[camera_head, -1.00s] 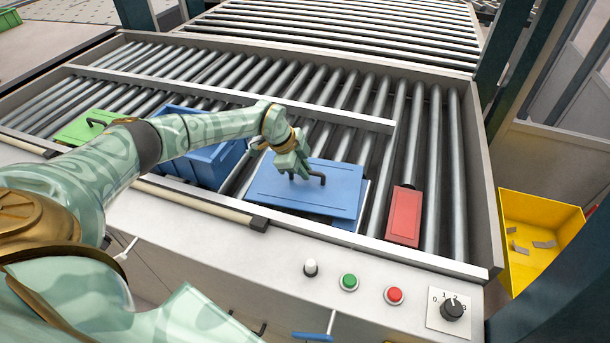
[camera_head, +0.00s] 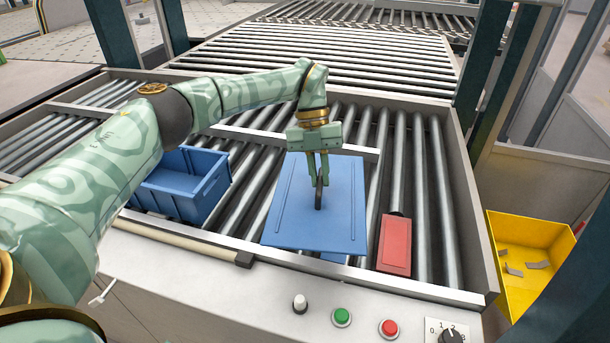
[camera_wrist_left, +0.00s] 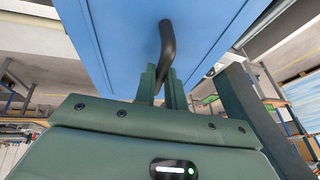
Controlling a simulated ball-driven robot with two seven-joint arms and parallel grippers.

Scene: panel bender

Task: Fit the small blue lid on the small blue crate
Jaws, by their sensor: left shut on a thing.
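The blue lid (camera_head: 340,205) is a flat panel with a dark handle. My left gripper (camera_head: 319,180) is shut on that handle and holds the lid over the rollers, right of the blue crate. In the left wrist view the lid (camera_wrist_left: 110,40) fills the top, with the handle between the fingers (camera_wrist_left: 163,88). The open blue crate (camera_head: 200,190) stands on the rollers to the left, partly hidden by my left arm. Another bit of blue shows under the lid's near edge; what it is cannot be told. My right gripper is not in view.
A red block-like piece (camera_head: 395,245) lies on the rollers right of the lid. A metal divider rail (camera_head: 260,132) runs behind the crate and lid. A yellow bin (camera_head: 525,250) stands at the right. Knobs and buttons (camera_head: 342,316) line the front panel.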

